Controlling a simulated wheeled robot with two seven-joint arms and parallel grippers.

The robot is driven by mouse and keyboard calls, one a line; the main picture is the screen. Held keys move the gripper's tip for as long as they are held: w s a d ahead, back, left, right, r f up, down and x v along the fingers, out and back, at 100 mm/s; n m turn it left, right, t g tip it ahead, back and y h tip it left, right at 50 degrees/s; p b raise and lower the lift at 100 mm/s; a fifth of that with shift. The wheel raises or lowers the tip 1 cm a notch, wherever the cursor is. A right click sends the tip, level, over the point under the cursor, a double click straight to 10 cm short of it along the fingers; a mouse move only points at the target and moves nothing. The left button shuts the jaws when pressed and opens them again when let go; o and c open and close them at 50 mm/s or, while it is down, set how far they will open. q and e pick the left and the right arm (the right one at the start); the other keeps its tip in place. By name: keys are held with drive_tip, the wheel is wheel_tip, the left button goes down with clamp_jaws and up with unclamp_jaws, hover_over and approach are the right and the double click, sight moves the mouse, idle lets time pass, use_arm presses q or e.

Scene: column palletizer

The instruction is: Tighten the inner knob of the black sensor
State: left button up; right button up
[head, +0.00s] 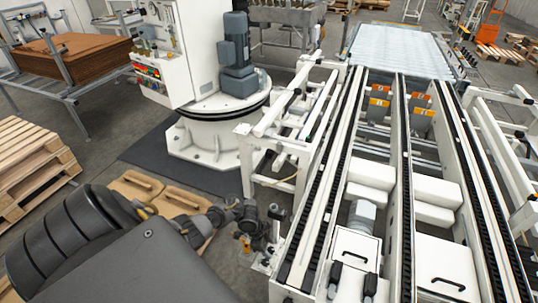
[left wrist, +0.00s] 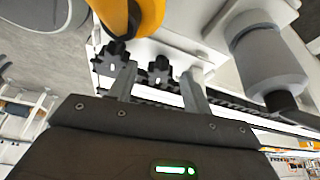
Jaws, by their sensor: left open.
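My left gripper (head: 250,226) reaches in from the left of the head view to the conveyor's near left side. In the left wrist view my open left gripper (left wrist: 160,88) has one grey finger on each side. A black star-shaped knob (left wrist: 160,69) shows between the fingers, with no clear grip on it. A second black star-shaped knob (left wrist: 111,57) lies to its left, by the left finger. A yellow-orange rounded part (left wrist: 140,14) is above the knobs. In the head view a small black part (head: 277,212) shows beside the gripper; I cannot tell if it is the sensor. My right gripper is not in view.
The white conveyor frame (head: 312,225) with black chain tracks runs away on the right. A grey cylinder (left wrist: 268,58) is right of the fingers in the left wrist view. A white machine base (head: 208,140) stands behind. Wooden pallets (head: 32,160) lie at the left.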

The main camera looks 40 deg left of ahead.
use_arm(q)
drive_tip(key=p+v, duration=0.2)
drive_tip(key=v, duration=0.8)
drive_tip(key=shift+a+r, duration=0.2)
drive_tip(key=shift+r, duration=0.1)
drive_tip(key=s+a+f+m+y+b, duration=0.1)
drive_tip(key=a+f+y+b, duration=0.1)
drive_tip(key=a+f+b, duration=0.3)
drive_tip(key=d+r+n+t+h+b, duration=0.1)
drive_tip(key=d+r+n+t+b, duration=0.1)
drive_tip(key=d+r+n, duration=0.4)
drive_tip(key=x, duration=0.4)
drive_tip(key=s+b+x, duration=0.1)
drive_tip(key=x, duration=0.6)
drive_tip(key=shift+d+f, duration=0.25)
drive_tip(key=shift+f, duration=0.25)
